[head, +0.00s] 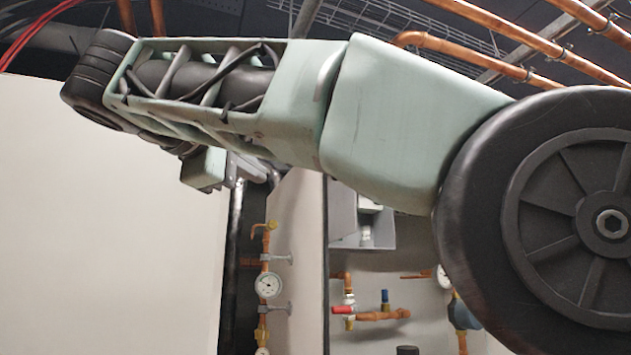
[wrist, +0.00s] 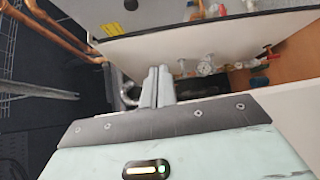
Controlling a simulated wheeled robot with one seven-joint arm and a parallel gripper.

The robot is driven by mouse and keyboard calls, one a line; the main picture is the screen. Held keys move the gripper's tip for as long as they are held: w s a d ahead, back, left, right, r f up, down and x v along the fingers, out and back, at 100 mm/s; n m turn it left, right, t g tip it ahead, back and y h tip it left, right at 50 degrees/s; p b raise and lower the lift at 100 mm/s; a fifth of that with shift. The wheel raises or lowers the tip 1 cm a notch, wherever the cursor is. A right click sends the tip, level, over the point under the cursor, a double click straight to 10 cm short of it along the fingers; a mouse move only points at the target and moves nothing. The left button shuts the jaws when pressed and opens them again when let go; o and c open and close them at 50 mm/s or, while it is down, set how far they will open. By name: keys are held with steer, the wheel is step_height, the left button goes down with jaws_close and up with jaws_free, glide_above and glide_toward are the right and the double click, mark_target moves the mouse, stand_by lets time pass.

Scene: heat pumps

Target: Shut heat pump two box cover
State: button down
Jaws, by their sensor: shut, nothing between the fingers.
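My gripper (wrist: 158,72) is shut and empty; its two grey fingers stand together in the wrist view. In the head view my gripper (head: 254,170) shows small, partly hidden behind my arm.
A large white panel (head: 105,210) fills the left of the head view. A gauge (head: 268,285) on copper piping stands between the panels. Valves with red and blue handles (head: 343,310) sit right of the dark edge. Copper pipes (head: 520,35) run overhead.

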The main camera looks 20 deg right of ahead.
steer(key=s+r+m+h, duration=0.1)
steer(key=s+r, duration=0.2)
steer(key=w+d+p, duration=0.4)
steer(key=w+d, duration=0.1)
steer(key=d, duration=0.6)
steer(key=shift+w+d+m+g, duration=0.25)
steer(key=shift+d+m+g, duration=0.05)
steer(key=shift+d, duration=0.1)
